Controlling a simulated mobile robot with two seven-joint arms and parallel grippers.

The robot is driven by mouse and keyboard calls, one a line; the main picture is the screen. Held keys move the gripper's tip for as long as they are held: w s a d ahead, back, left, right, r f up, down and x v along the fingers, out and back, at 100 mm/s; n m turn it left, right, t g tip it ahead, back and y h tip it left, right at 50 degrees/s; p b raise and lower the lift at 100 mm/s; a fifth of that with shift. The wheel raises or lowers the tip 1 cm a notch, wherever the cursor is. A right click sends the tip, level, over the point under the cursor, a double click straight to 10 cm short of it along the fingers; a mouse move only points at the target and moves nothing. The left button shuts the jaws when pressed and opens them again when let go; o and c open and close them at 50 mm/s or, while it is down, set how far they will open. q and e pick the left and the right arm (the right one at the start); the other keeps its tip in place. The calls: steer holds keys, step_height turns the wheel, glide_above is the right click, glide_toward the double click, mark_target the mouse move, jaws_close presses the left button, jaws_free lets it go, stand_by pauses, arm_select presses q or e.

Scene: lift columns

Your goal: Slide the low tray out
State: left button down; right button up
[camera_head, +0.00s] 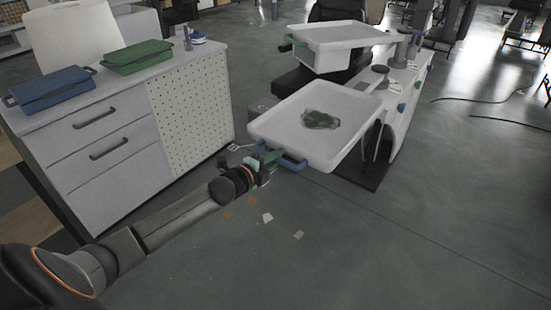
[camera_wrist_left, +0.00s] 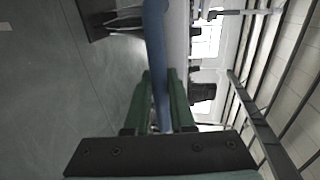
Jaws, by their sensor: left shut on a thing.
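The low tray (camera_head: 262,122) is white and shallow, with a crumpled dark green thing (camera_head: 319,119) lying in it. It has a blue handle (camera_head: 291,163) at its near left edge. My left gripper (camera_head: 272,158) is at that handle. In the left wrist view the green fingers (camera_wrist_left: 160,100) of my left gripper are shut on the blue handle (camera_wrist_left: 157,50), which runs between them. A higher white tray (camera_head: 335,36) with a green handle (camera_head: 294,40) sits above and behind the low one. My right gripper is not in view.
A grey drawer cabinet (camera_head: 115,165) with a pegboard side stands at the left, with a blue box (camera_head: 50,88) and a green box (camera_head: 138,57) on top. Small scraps (camera_head: 267,218) lie on the floor. The floor in front is mostly clear.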

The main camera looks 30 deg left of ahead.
arm_select(q)
steer(key=c, duration=1.1)
jaws_free()
steer(key=shift+w, duration=0.1)
steer(key=shift+o, duration=0.2)
steer(key=v, duration=1.2)
steer(key=shift+s+a, duration=0.15)
steer(key=shift+s, duration=0.15)
steer(key=s+d+f+n+g, duration=0.2)
steer(key=s+d+f+n, duration=0.2)
steer(key=f, duration=0.4)
steer(key=s+d+f+n+g, duration=0.1)
steer(key=s+d+f+n, duration=0.35)
steer(key=f, duration=0.25)
steer(key=s+d+f+n+g+h, duration=0.1)
steer(key=s+d+f+n+g, duration=0.2)
steer(key=s+d+f+n, duration=0.5)
steer(key=s+d, duration=0.2)
steer(key=d, duration=0.1)
steer(key=shift+f, duration=0.3)
